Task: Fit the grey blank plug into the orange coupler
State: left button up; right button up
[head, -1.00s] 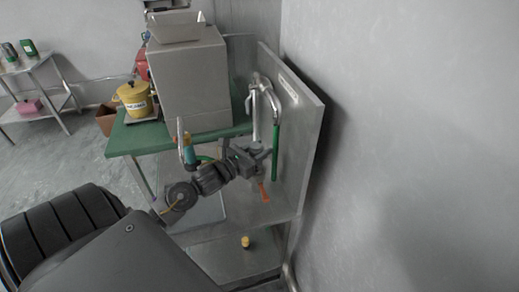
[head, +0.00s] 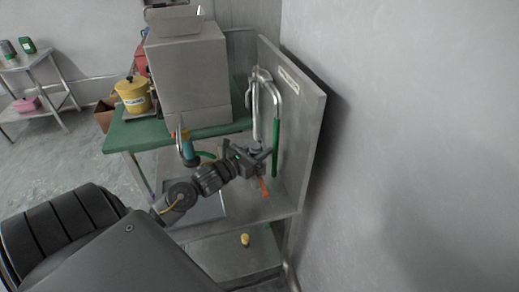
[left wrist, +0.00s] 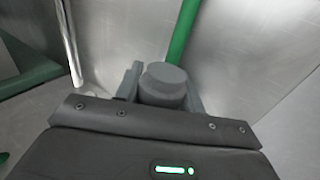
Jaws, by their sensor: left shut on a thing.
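My left gripper (head: 262,156) reaches over the metal sink bench beside the upright back panel. In the left wrist view it (left wrist: 164,92) is shut on the round grey blank plug (left wrist: 165,84), whose stepped top shows between the fingers. In the head view the plug is too small to tell from the dark fingers. An orange piece (head: 263,187) shows just below the gripper, tilted; I cannot tell whether it is the coupler. A teal cylinder with a small orange part (head: 187,148) stands behind my wrist, left of the gripper. My right gripper is not in view.
A green hose (head: 275,145) hangs from a bent metal pipe close right of the gripper, before the panel (head: 300,125). A large grey machine (head: 185,80) and a yellow pot (head: 133,95) stand on the green table. A small yellow item (head: 245,240) is on the lower shelf.

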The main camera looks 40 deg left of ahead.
pick_arm(q)
jog(key=shift+f, duration=0.15)
jog(key=o, duration=1.3)
jog(key=shift+o, duration=0.3)
jog(key=shift+s, duration=0.1)
jog(key=shift+s+f, duration=0.1)
jog(key=shift+s, duration=0.15)
jog(key=s+a+b, duration=0.1)
jog(key=s+b, duration=0.2)
jog(key=s, duration=0.7)
jog(key=shift+a+r, duration=0.2)
jog(key=shift+a, duration=0.1)
